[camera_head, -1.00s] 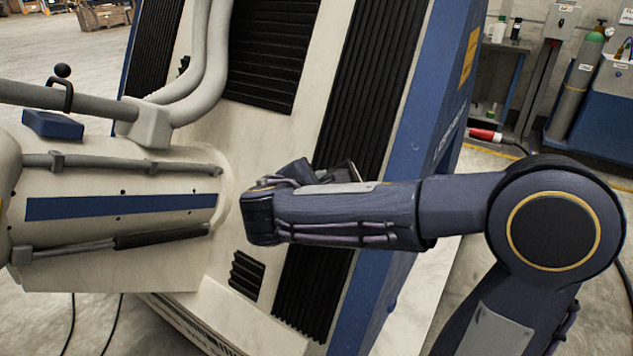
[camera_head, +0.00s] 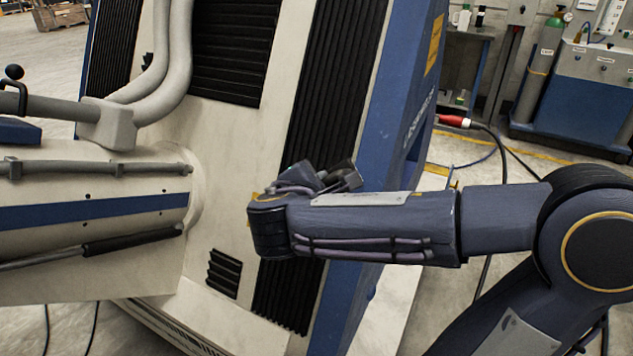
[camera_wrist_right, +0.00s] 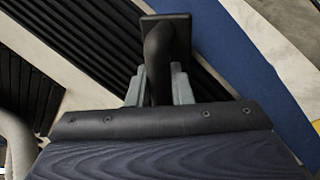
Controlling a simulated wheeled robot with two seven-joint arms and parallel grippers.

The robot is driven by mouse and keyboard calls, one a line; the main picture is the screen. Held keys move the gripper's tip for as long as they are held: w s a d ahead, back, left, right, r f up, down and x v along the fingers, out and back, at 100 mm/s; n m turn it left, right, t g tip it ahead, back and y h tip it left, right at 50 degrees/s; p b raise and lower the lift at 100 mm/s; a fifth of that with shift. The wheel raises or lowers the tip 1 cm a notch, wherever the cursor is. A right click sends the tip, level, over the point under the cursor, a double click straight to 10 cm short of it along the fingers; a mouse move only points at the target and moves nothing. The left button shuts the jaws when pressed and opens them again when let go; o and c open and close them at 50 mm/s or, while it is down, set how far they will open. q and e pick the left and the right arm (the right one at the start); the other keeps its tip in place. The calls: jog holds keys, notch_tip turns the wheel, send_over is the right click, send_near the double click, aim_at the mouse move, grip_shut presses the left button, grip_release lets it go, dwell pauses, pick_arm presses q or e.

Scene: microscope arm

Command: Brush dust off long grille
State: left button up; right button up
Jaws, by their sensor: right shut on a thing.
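The long grille (camera_head: 330,90) is a tall black ribbed strip on the cream panel of a big machine, near its blue edge; my right forearm covers its middle part. It crosses the right wrist view (camera_wrist_right: 95,40) diagonally. My right gripper (camera_head: 335,178) is in front of the grille and partly hidden behind my wrist. In the right wrist view its grey fingers (camera_wrist_right: 157,85) are shut on the dark handle of a brush (camera_wrist_right: 166,30). The brush's flat black head lies over the grille's edge and the cream strip beside it; contact cannot be told. My left gripper is not in view.
A thick cream cylinder (camera_head: 90,185) with grey pipes juts from the panel at left. A wider grille (camera_head: 235,45) and a small vent (camera_head: 224,273) are on the same panel. A gas cylinder (camera_head: 540,70) and a bench stand at the back right; cables lie on the floor.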

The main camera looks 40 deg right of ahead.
jog(key=w+p+v, duration=0.1)
jog(key=p+v, duration=0.1)
jog(key=v, duration=0.4)
jog(key=shift+r+p, duration=0.35)
jog(key=shift+r, duration=0.05)
jog(key=shift+a, duration=0.1)
jog(key=shift+r, duration=0.1)
jog(key=p+v, duration=0.1)
jog(key=v, duration=0.2)
jog(key=shift+w+r, duration=0.1)
jog(key=shift+w, duration=0.1)
dwell(0.5)
